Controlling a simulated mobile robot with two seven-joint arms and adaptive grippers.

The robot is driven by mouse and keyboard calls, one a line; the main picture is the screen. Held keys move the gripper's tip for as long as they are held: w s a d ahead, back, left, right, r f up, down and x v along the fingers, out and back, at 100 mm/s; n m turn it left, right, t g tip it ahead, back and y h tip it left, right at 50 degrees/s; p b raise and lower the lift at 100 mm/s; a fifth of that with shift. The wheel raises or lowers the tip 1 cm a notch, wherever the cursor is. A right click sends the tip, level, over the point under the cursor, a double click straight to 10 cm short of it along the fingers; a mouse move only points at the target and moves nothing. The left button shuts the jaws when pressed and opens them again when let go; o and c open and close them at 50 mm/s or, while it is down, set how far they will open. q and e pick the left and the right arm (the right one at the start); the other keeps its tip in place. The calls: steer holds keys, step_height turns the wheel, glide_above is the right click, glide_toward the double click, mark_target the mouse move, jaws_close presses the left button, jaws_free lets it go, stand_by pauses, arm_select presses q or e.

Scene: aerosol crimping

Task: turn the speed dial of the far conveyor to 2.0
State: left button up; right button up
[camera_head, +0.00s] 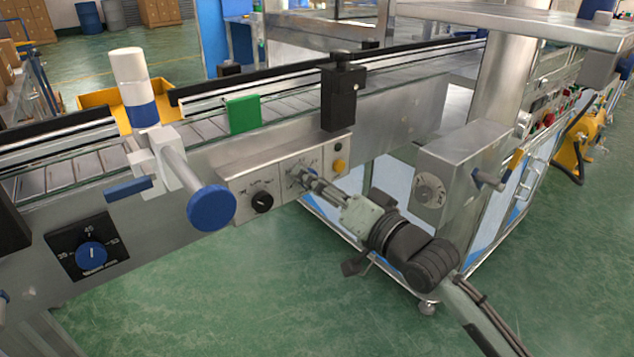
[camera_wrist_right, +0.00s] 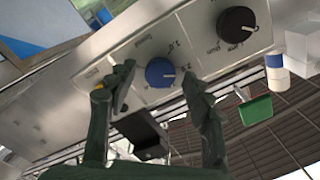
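The speed dial is a small blue knob (camera_wrist_right: 160,72) with a white pointer line, on a light control panel (camera_head: 240,186) on the side of the conveyor. In the right wrist view its line points to the right; the printed numbers around it are too small to read surely. My right gripper (camera_head: 312,178) reaches the panel and mostly hides the knob in the head view. In the right wrist view its fingers (camera_wrist_right: 158,82) are apart, one on each side of the knob, with visible gaps; I see no clear contact. My left gripper is not in view.
A black knob (camera_head: 262,202) sits beside the blue one on the panel, and a yellow button (camera_head: 339,165) on its other side. A larger blue dial (camera_head: 91,254) and a blue round handle (camera_head: 211,208) are to the left. A metal box (camera_head: 462,165) stands close right.

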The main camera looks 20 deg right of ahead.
steer(key=v, duration=1.2)
stand_by(0.4)
steer(key=s+d+f+n+g+h, duration=0.1)
steer(key=d+f+g+h, duration=0.25)
steer(key=f, duration=1.15)
steer(key=d+f+n+g+h, duration=0.1)
steer(key=d+f+g+h, duration=0.2)
steer(key=f, duration=1.2)
steer(key=s+f+n+g, duration=0.2)
steer(key=s+f+g, duration=0.2)
steer(key=s+f, duration=0.3)
steer(key=s+f+n+g, duration=0.2)
steer(key=s+f, duration=0.6)
steer(key=f, duration=0.7)
steer(key=shift+f+g+h, duration=0.3)
steer(key=shift+g+h, duration=0.15)
steer(key=shift+g, duration=0.4)
